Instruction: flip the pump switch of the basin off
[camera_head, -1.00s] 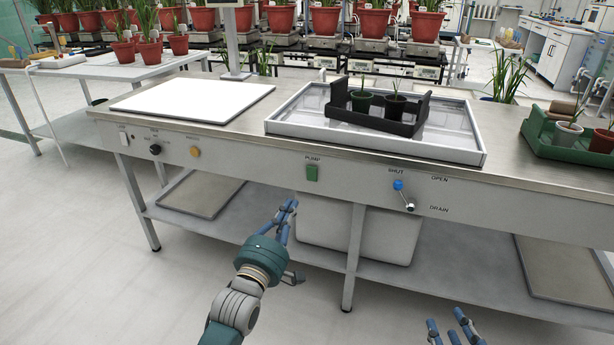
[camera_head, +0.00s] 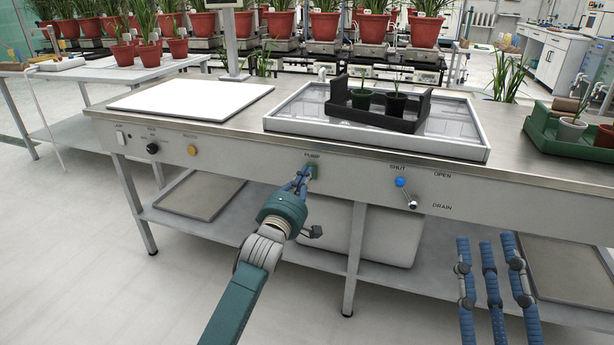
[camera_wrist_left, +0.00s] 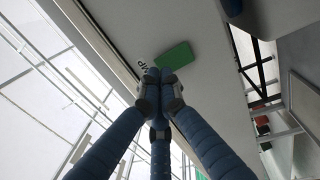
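The green pump switch (camera_head: 313,171) sits on the bench's front panel under the word PUMP, below the basin (camera_head: 470,152). My left gripper (camera_head: 303,174) is right at the switch and partly covers it in the head view. In the left wrist view its blue fingertips (camera_wrist_left: 160,78) are drawn together, with nothing seen between them, at the lower edge of the green switch (camera_wrist_left: 175,57). I cannot tell whether they touch it. My right gripper (camera_head: 489,242) is open and empty, low at the right, in front of the bench.
A blue-and-black drain valve handle (camera_head: 405,193) is on the panel to the right of the switch. A black knob (camera_head: 152,149) and a yellow button (camera_head: 192,151) are at the left. The basin holds a dark tray (camera_head: 385,124) with pots.

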